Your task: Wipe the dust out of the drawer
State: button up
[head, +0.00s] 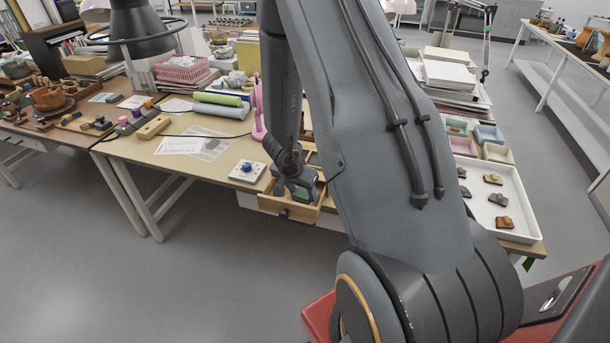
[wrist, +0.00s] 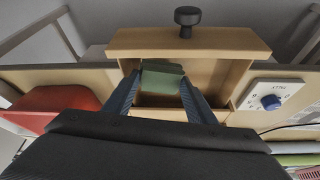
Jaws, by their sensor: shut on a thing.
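The wooden drawer (wrist: 235,45) is pulled open from the table, with a dark round knob (wrist: 186,17) on its front. In the head view the drawer (head: 284,209) sticks out at the table's front edge, partly behind my arm. My gripper (wrist: 163,85) is shut on a green cloth or sponge (wrist: 160,76) and holds it inside the drawer. In the head view my gripper (head: 298,184) points down into the drawer. I cannot tell whether the green thing touches the drawer floor. No dust can be made out; much of the floor is hidden.
A white box with a blue dial (head: 247,171) stands on the table just left of the drawer. A white tray of sherds (head: 508,195) lies right of my arm. Green and blue rolls (head: 221,105) and paper sheets (head: 187,145) lie farther left. The floor in front is clear.

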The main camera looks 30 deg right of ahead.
jog(key=shift+s+r+p, duration=0.1)
jog(key=shift+r+p, duration=2.8)
jog(key=shift+p, duration=0.95)
